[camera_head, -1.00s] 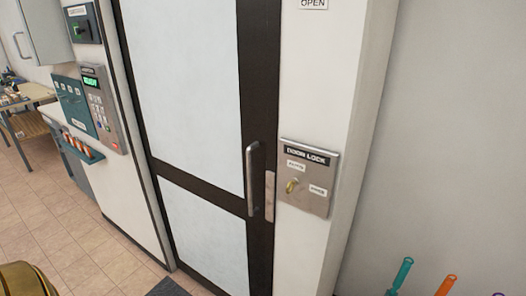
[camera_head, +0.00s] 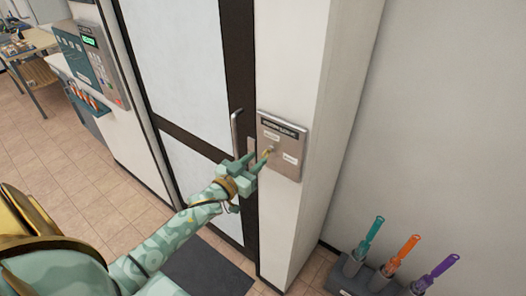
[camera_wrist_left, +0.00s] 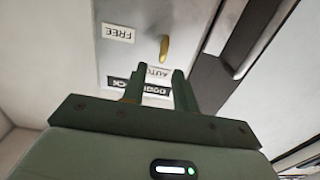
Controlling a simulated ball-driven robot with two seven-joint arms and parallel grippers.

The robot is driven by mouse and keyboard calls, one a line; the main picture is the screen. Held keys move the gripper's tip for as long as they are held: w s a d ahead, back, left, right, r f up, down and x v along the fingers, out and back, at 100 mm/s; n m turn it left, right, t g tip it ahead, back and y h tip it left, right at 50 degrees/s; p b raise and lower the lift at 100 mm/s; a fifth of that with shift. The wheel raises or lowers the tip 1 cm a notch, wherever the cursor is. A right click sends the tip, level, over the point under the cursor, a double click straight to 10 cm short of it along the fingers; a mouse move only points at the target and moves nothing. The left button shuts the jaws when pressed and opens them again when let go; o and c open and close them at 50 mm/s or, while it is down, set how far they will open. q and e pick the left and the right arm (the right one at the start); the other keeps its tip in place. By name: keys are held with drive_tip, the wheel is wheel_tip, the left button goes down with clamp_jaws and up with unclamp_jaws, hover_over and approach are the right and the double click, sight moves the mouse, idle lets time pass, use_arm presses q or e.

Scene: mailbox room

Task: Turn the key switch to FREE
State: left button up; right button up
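The door lock plate (camera_head: 294,139) is a grey metal panel on the white pillar right of the door. A brass key (camera_head: 267,152) sticks out of its lower left part. In the left wrist view the plate is upside down; the key (camera_wrist_left: 164,48) stands beside the AUTO label (camera_wrist_left: 157,72), and the FREE label (camera_wrist_left: 117,32) is to its left. My left gripper (camera_head: 258,162) is just in front of the key. In the left wrist view its two fingers (camera_wrist_left: 164,78) are apart with a gap, and the key shows beyond the tips. My right gripper is not in view.
The door's vertical handle (camera_head: 236,132) is close to the left of the plate. A keypad (camera_head: 98,62) is on the wall at left. A holder (camera_head: 362,276) with several coloured-handled tools stands on the floor at lower right. The floor before the door has a dark mat (camera_head: 208,268).

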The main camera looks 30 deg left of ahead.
sight(262, 153)
use_arm(q)
drive_tip(key=shift+w+d, duration=0.1)
drive_tip(key=shift+w, duration=2.1)
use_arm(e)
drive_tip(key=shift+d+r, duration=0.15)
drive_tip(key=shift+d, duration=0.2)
use_arm(q)
clamp_jaws()
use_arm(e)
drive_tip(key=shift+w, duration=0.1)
